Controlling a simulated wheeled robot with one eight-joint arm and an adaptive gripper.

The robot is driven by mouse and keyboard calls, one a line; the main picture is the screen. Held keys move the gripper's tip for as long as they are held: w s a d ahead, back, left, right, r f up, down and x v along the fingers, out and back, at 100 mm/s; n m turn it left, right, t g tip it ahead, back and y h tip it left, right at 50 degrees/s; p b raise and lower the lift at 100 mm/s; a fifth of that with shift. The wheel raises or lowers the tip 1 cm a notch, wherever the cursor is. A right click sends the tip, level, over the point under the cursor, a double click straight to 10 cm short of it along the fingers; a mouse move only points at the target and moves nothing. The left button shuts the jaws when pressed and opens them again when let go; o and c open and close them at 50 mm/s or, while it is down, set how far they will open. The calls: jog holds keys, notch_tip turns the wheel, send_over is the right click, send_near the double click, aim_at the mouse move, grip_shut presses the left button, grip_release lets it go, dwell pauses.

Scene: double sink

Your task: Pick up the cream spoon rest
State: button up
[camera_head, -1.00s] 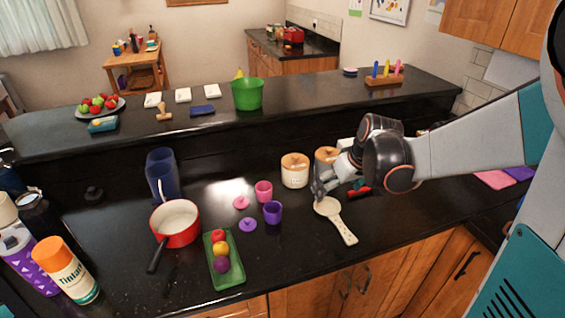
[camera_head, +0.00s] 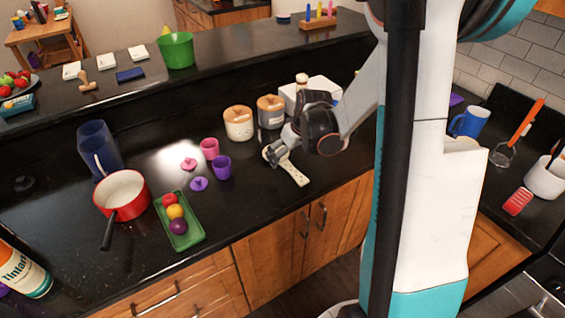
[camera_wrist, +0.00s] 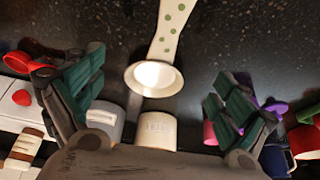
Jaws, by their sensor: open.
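The cream spoon rest (camera_head: 294,172) lies on the black counter, with its handle pointing toward the front edge. In the wrist view its round bowl (camera_wrist: 154,79) is between and beyond my two fingers, and its green-dotted handle (camera_wrist: 170,32) runs to the top edge. My gripper (camera_head: 275,152) is above the bowl end and hides part of it. In the wrist view my gripper (camera_wrist: 155,98) is open and empty, with green-padded fingers apart on either side.
Two cream canisters with wooden lids (camera_head: 238,123) (camera_head: 270,111) stand behind my gripper. Purple (camera_head: 221,167) and pink (camera_head: 209,149) cups stand to its left. A green tray (camera_head: 185,238) and red pan (camera_head: 122,195) are farther left. The counter around the handle is clear.

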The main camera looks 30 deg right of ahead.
aim_at(283, 160)
jog(key=x, duration=0.2)
jog(key=b+x, duration=0.1)
jog(key=x, duration=0.1)
jog(key=shift+w+f, duration=0.15)
jog(key=shift+w, duration=0.3)
jog(key=shift+a, duration=0.1)
jog(key=shift+c, duration=0.5)
jog(key=c, duration=0.9)
jog(key=shift+s, duration=0.2)
jog(key=c, duration=0.8)
jog(key=shift+o, duration=0.2)
